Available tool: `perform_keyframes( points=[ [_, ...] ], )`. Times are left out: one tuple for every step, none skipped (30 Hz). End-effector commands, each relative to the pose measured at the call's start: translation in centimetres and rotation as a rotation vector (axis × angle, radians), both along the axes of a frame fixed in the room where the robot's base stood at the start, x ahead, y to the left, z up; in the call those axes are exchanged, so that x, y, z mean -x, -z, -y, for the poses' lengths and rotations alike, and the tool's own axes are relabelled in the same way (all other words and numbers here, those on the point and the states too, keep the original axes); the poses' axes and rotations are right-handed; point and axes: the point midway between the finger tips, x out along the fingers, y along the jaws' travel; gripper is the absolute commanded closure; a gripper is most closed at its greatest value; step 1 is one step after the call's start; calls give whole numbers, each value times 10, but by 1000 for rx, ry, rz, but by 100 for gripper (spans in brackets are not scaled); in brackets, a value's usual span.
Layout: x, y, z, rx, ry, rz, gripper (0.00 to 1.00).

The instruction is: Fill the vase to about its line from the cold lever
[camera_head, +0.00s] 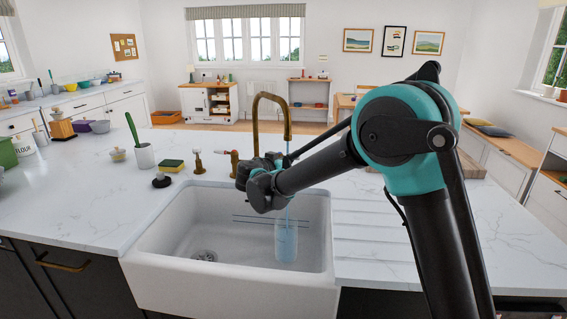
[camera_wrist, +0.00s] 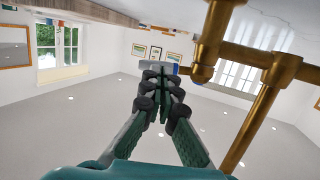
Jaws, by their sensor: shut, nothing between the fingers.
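The clear vase (camera_head: 287,243) stands upright in the sink, below the brass faucet (camera_head: 256,110). A thin blue stream (camera_head: 288,160) runs from the spout toward it, partly behind my arm. Bluish water shows in the vase; I cannot make out its line or the exact level. My gripper (camera_head: 250,172) is shut and empty, beside the faucet's base. In the wrist view my closed fingertips (camera_wrist: 160,88) are close to a pale lever handle with a blue band (camera_wrist: 176,69); I cannot tell if they touch. The head view hides this lever behind my gripper.
A red-marked lever (camera_head: 234,160) and another brass fitting (camera_head: 198,160) stand left of the faucet. The white sink (camera_head: 165,250) has a drain at its bottom left. A sponge (camera_head: 172,166), a dark stopper (camera_head: 161,181) and a brush cup (camera_head: 145,156) stand farther left. The right counter is mostly clear.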

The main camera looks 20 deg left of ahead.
Motion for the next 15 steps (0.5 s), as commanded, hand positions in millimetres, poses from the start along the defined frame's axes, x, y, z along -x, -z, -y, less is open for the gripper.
perform_keyframes(
  points=[
    [-2,0,0,0,0,0,100],
    [-3,1,0,0,0,0,100],
    [-3,1,0,0,0,0,100],
    [-3,1,0,0,0,0,100],
    [-3,1,0,0,0,0,100],
    [-3,1,0,0,0,0,100],
    [-3,1,0,0,0,0,100],
    [-3,1,0,0,0,0,100],
    [-3,1,0,0,0,0,100],
    [-3,1,0,0,0,0,100],
    [-3,1,0,0,0,0,100],
    [-3,1,1,1,-2,0,100],
    [-4,1,1,0,-6,0,100],
    [-4,1,2,0,-12,-1,100],
    [-5,1,3,1,-27,-1,100]
  ],
)
